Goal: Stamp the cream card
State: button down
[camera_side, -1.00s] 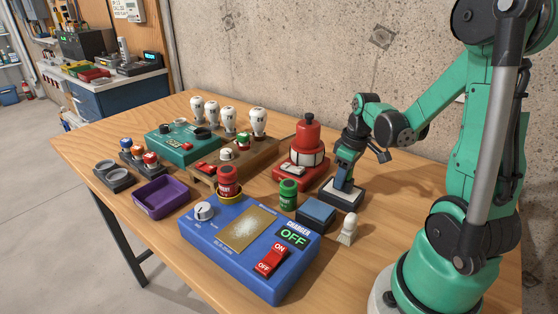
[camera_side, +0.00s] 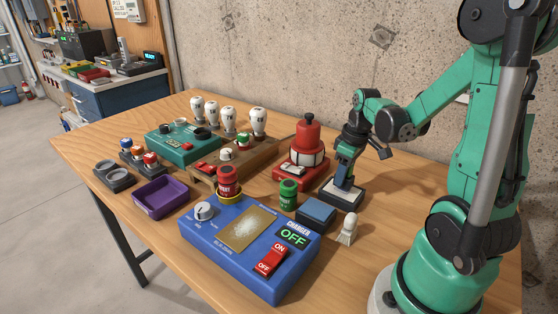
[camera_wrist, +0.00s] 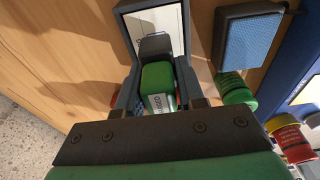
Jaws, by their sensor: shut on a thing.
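My gripper (camera_side: 346,174) is low over a dark tray (camera_side: 340,203) at the right of the table. In the wrist view its fingers (camera_wrist: 156,84) are shut on a green block with a pale label, which looks like a stamp (camera_wrist: 158,76). A dark part sits at the block's far end, over the tray. A pale card (camera_wrist: 172,18) lies inside the dark frame, partly hidden by the block and fingers. I cannot tell whether the stamp touches the card. A blue pad (camera_side: 317,210) in a dark case stands beside the tray and also shows in the wrist view (camera_wrist: 248,42).
A green can (camera_side: 288,194), a red can (camera_side: 228,180) and a small white-topped piece (camera_side: 348,229) stand nearby. A blue charger box (camera_side: 250,250) is in front, a red machine (camera_side: 303,160) behind. A purple tray (camera_side: 160,197) lies at left. Bare wood lies beside the tray.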

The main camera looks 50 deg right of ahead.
jog(key=shift+r, duration=2.95)
